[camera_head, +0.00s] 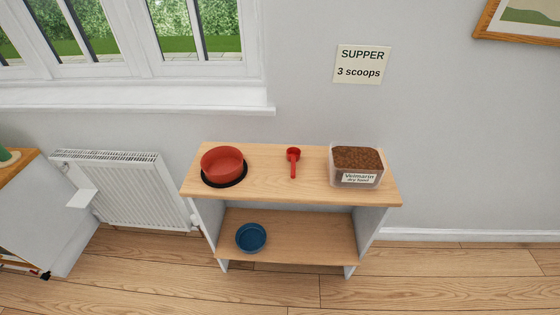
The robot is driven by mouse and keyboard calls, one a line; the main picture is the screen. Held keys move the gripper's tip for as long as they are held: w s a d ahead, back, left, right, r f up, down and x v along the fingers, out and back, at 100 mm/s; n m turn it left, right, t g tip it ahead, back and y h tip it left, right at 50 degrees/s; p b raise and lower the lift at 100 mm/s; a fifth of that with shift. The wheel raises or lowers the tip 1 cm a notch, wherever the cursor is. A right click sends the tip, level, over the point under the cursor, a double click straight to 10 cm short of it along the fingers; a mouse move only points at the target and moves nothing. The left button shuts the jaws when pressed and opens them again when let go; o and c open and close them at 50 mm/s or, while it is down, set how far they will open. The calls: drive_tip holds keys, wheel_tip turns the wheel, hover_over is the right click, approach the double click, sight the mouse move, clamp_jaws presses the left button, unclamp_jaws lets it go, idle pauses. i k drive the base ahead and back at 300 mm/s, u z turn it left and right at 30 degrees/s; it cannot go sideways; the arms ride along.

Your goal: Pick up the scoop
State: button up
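A small red scoop (293,161) lies on the wooden top of a low shelf unit (265,190). Its round cup points to the back and its handle points to the front. It lies between a red bowl (222,163) on a black base to the left and a clear tub of brown dry food (357,166) to the right. There are gaps between the scoop and both of them. My gripper is not in view.
A blue bowl (251,237) sits on the lower shelf. A wall sign (361,64) reads "SUPPER 3 scoops". A white radiator (126,189) and window are on the left. The wooden floor (440,281) is clear in front and at right.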

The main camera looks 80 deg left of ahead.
sight(293, 153)
drive_tip(key=u, duration=2.75)
